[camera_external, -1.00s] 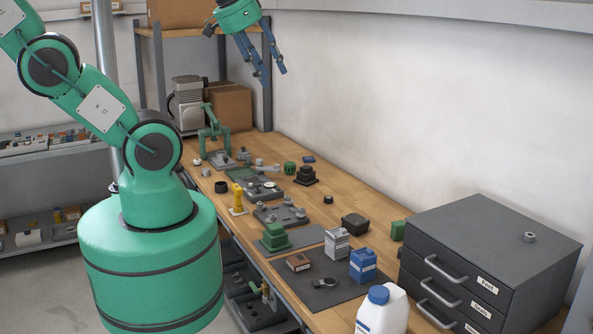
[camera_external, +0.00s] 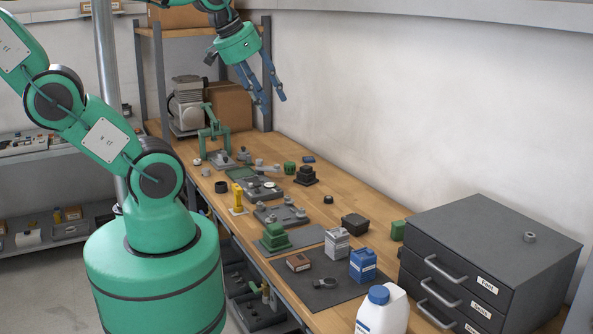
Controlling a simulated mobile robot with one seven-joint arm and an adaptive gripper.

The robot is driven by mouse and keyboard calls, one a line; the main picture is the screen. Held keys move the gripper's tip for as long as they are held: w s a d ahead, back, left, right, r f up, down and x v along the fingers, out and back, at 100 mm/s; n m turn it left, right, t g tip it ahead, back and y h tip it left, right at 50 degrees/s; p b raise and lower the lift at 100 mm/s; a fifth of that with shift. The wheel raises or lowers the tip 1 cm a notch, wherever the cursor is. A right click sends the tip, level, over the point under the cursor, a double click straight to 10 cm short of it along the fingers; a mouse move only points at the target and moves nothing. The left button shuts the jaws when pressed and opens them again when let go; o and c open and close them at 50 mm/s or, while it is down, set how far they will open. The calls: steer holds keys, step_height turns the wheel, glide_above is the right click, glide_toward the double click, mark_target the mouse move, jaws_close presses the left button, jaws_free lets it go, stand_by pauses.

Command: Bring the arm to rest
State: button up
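My gripper (camera_external: 269,101) hangs in the air above the far end of the wooden workbench (camera_external: 330,186), in front of the cardboard box and the shelf post. Its blue fingers point down and slightly right. They are apart, with nothing visible between them. My green arm rises from the left and leaves the top of the picture before coming down to the gripper. The gripper touches nothing on the bench.
Several parts and fixtures stand along the bench, including a green press (camera_external: 213,131), a yellow part (camera_external: 238,199) and a blue can (camera_external: 362,265). A dark drawer cabinet (camera_external: 493,240) and a white jug (camera_external: 382,311) stand at the near right. A shelf stands behind.

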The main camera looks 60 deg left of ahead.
step_height(320, 180, down, 10)
steer(key=b, duration=0.8)
steer(key=shift+r, duration=0.1)
step_height(320, 180, down, 12)
steer(key=b, duration=1.2)
steer(key=shift+c, duration=0.5)
steer(key=shift+w, duration=0.1)
